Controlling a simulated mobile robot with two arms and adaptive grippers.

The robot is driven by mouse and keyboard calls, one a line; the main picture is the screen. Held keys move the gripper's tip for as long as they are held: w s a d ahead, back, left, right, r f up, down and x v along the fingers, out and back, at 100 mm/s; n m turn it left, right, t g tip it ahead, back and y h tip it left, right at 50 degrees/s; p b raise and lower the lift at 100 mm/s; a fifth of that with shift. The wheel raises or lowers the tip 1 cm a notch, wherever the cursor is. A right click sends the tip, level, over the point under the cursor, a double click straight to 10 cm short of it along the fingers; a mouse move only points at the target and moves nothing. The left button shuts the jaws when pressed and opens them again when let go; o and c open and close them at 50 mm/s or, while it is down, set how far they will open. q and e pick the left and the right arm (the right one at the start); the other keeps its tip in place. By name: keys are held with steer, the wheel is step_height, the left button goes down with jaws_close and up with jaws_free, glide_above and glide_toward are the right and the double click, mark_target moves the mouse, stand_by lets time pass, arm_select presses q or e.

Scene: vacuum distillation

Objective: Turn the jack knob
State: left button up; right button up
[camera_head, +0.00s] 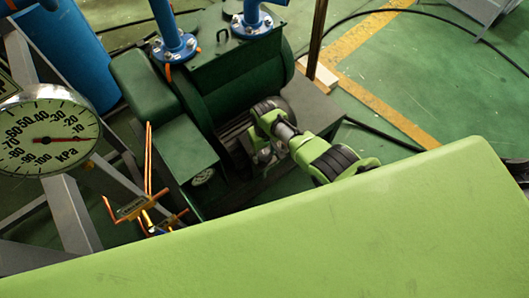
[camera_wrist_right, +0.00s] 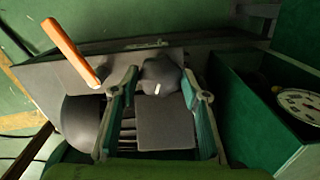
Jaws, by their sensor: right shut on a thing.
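The jack knob is a dark grey, lobed knob (camera_wrist_right: 160,73) that shows in the right wrist view between my right gripper's two fingers. My right gripper (camera_wrist_right: 161,84) is shut on it, with one green-padded finger on each side. In the head view my right gripper (camera_head: 264,152) reaches in from the right, down beside the dark green machine (camera_head: 205,95). The knob itself is hidden or too dark to make out there. My left gripper is in neither view.
A large kPa gauge (camera_head: 46,138) stands at the left, and a small gauge (camera_head: 202,177) sits low beside the machine. Blue flanged pipes (camera_head: 175,45) rise behind. An orange handle (camera_wrist_right: 72,52) stands near the gripper. Green floor (camera_head: 455,85) is open at the upper right.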

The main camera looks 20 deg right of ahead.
mark_target(264, 155)
stand_by(0.3)
steer(key=o, duration=1.1)
step_height(264, 155, up, 12)
stand_by(0.4)
steer(key=s+d+f, duration=0.2)
steer(key=s+f, duration=0.6)
steer(key=f, duration=0.3)
steer(key=s+d+f, duration=0.2)
steer(key=s+f, duration=0.6)
steer(key=f, duration=0.3)
steer(key=s+d+f, duration=0.1)
steer(key=s+f, duration=0.2)
steer(key=s, duration=0.6)
steer(key=s+d+f, duration=0.2)
steer(key=s+f, duration=0.2)
steer(key=s, duration=0.5)
steer(key=s+d+f+t, duration=0.1)
steer(key=s+f, duration=0.2)
steer(key=s, duration=0.6)
steer(key=shift+s+d+f, duration=0.2)
steer(key=shift+d+f, duration=0.1)
